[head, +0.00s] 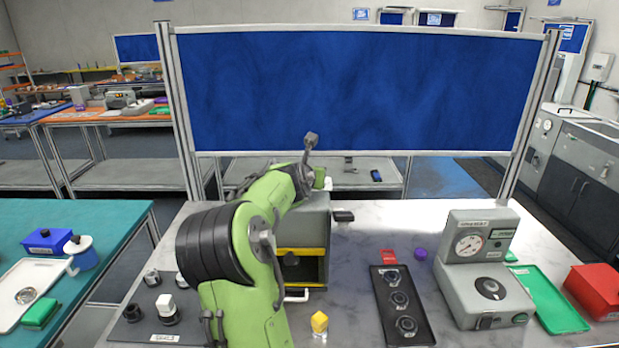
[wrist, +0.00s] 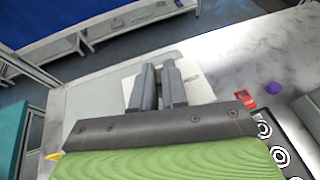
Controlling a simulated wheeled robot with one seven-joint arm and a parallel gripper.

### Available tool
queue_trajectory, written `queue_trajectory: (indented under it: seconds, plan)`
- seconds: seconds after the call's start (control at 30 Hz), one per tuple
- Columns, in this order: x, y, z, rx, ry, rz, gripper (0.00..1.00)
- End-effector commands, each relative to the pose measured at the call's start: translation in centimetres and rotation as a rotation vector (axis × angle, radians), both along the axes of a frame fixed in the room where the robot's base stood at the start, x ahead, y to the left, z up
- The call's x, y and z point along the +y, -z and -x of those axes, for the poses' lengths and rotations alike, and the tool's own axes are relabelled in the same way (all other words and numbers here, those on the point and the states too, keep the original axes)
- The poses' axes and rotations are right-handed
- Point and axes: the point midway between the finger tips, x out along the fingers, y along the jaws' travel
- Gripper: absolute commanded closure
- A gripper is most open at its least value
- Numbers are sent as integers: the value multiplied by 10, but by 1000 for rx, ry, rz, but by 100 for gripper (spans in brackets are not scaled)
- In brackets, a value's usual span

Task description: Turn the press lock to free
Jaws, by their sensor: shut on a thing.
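The press (head: 314,225) is a grey housing with a yellow-edged front opening, standing behind my green arm in the head view. Its pale top shows in the wrist view (wrist: 90,105). My gripper (wrist: 160,72) has its two dark fingers close together over that top. They are shut on a small part, apparently the press lock, which is mostly hidden between them. Its turned position cannot be told. In the head view my arm hides the fingers. A dark upright lever (head: 311,142) rises beside the arm's end.
A black tray with round parts (head: 397,302) lies right of the press, near a purple piece (head: 420,254). A gauge unit (head: 483,275) stands farther right. A blue panel (head: 350,90) stands behind the table.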

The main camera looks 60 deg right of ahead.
Motion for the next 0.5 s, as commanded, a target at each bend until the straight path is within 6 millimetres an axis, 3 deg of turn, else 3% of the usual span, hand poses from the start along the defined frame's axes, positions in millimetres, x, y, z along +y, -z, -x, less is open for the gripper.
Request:
queue_trajectory:
  seconds: [0.5]
  plan:
    - [-1, 7, 4, 6, -216, -15, 100]
